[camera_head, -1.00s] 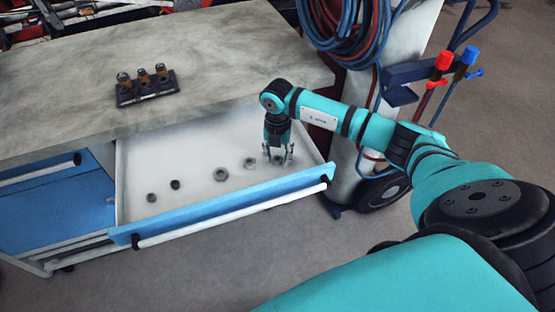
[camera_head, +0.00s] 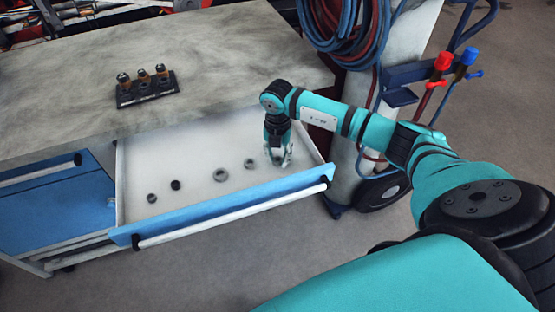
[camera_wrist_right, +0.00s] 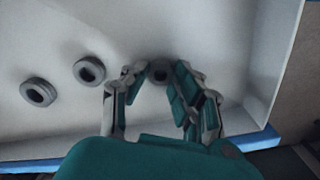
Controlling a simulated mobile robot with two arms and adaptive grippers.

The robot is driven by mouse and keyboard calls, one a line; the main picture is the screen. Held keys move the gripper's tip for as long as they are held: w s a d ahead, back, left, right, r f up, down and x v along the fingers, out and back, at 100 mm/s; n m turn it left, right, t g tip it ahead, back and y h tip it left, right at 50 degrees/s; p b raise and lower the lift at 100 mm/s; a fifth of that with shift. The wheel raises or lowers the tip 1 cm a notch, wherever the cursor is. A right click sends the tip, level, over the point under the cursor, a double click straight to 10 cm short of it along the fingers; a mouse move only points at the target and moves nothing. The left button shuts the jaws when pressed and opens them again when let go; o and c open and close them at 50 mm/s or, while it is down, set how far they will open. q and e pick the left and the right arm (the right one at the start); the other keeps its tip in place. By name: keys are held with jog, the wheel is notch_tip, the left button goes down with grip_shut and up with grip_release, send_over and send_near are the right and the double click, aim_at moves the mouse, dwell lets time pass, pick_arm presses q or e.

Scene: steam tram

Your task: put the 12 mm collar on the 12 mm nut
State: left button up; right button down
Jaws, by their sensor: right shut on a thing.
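My right gripper (camera_head: 279,161) reaches down into the right end of the open drawer. In the right wrist view its fingers (camera_wrist_right: 159,73) are shut around a dark grey ring-shaped collar (camera_wrist_right: 160,76), low at the drawer floor. Its size cannot be read, and in the head view the fingers mostly hide it. Several other grey rings lie in the drawer to the left, including one close by (camera_head: 250,163) and a larger one (camera_head: 221,174). Three brass-coloured fittings with dark tops, likely the nuts, stand on a black rack (camera_head: 150,97) on the bench; its labels are unreadable. My left gripper is not visible.
The white-floored drawer (camera_head: 190,150) has a blue front (camera_head: 215,211) with a pale handle bar. The grey bench top (camera_head: 215,70) is clear around the rack. A gas-cylinder cart with hoses (camera_head: 365,110) stands right of the bench, close to my arm.

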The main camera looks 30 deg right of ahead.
jog(key=shift+r, duration=0.1)
jog(key=shift+r+p, duration=0.7)
jog(key=shift+r, duration=0.05)
jog(key=shift+r, duration=0.2)
notch_tip(320, 180, up, 5)
jog(key=p, duration=0.4)
